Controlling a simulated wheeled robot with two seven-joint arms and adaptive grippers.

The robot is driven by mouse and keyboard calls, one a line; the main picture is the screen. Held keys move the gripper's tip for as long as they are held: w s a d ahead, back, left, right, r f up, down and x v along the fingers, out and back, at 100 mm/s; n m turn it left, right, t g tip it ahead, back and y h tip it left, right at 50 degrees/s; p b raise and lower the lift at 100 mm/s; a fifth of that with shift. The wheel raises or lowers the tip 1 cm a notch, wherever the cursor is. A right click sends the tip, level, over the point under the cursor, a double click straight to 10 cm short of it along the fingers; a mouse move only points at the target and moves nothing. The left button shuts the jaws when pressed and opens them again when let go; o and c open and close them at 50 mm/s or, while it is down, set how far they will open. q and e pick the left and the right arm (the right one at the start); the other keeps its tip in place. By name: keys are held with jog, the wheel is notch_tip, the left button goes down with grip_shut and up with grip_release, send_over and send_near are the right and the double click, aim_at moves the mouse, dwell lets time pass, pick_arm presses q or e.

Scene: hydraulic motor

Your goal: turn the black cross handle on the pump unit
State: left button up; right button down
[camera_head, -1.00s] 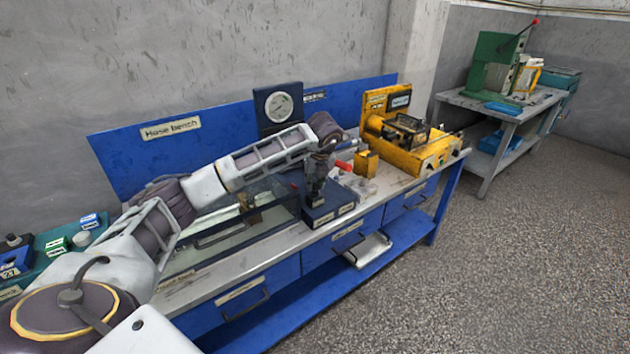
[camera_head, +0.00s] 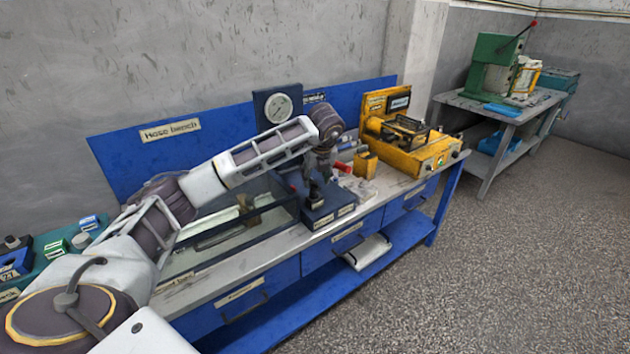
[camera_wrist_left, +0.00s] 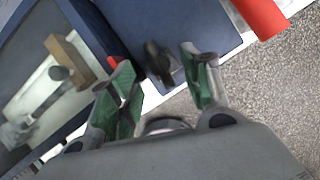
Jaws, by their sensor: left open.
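The pump unit (camera_head: 322,222) is a dark blue block with labels on its front edge, near the front of the hose bench. It fills the top middle of the left wrist view (camera_wrist_left: 200,22). The black cross handle (camera_wrist_left: 158,62) shows there as a small dark shape, foreshortened, in front of the blue face. My left gripper (camera_wrist_left: 160,68) is open, its green-padded fingers on either side of the handle in the picture. I cannot tell whether they touch it. In the head view my left gripper (camera_head: 314,186) points down over the pump unit. My right gripper is not in view.
A clear-walled tank (camera_head: 235,225) stands left of the pump unit, close to my arm. A gauge (camera_head: 279,107) stands behind. A red part (camera_wrist_left: 258,15) lies close by. A yellow unit (camera_head: 425,155) stands to the right. The floor at right is free.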

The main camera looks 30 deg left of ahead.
pick_arm(q)
jog(key=v, duration=0.8)
jog(key=shift+d+r, duration=0.15)
jog(key=shift+r, duration=0.25)
jog(key=shift+s, duration=0.1)
